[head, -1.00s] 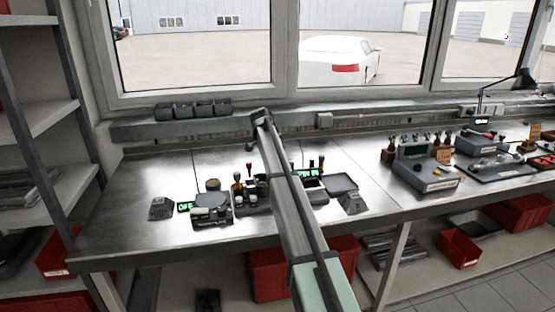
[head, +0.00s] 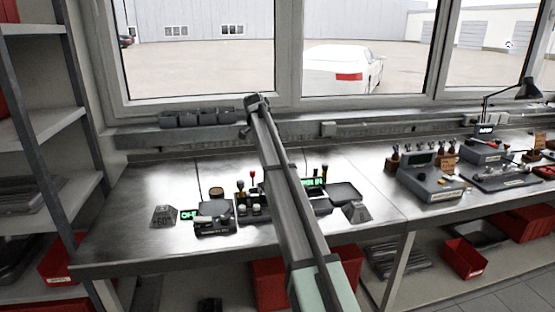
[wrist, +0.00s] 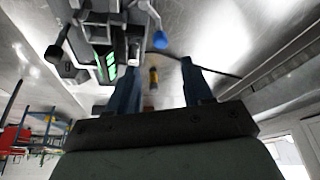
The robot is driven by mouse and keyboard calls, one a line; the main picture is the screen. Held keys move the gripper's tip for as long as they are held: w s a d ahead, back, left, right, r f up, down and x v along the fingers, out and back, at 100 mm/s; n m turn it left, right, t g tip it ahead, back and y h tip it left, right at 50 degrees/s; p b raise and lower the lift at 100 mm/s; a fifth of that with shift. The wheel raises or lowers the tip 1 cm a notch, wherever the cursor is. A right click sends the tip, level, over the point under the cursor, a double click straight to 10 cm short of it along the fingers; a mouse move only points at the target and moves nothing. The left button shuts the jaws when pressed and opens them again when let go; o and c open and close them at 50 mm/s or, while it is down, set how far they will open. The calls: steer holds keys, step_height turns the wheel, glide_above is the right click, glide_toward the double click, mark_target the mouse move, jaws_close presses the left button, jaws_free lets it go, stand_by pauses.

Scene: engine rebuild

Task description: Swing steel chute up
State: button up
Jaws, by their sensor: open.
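I cannot pick out the steel chute with certainty in either view. In the wrist view my gripper (wrist: 158,66) is open, with two blue fingers apart and no object held. A grey device with a lit green display (wrist: 105,62) fills the upper left of that view, close to the left finger. In the head view my arm crosses the bench, and my gripper cannot be seen.
On the steel bench (head: 130,215), a cluster of small devices (head: 215,218) stands left of my arm. A dark flat tray (head: 345,193) and a grey wedge-shaped block (head: 355,212) lie right of it. Dark bins (head: 200,117) line the back ledge. The bench's left end is largely clear.

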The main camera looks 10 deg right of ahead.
steer(key=shift+v, duration=1.95)
steer(key=shift+a, duration=0.1)
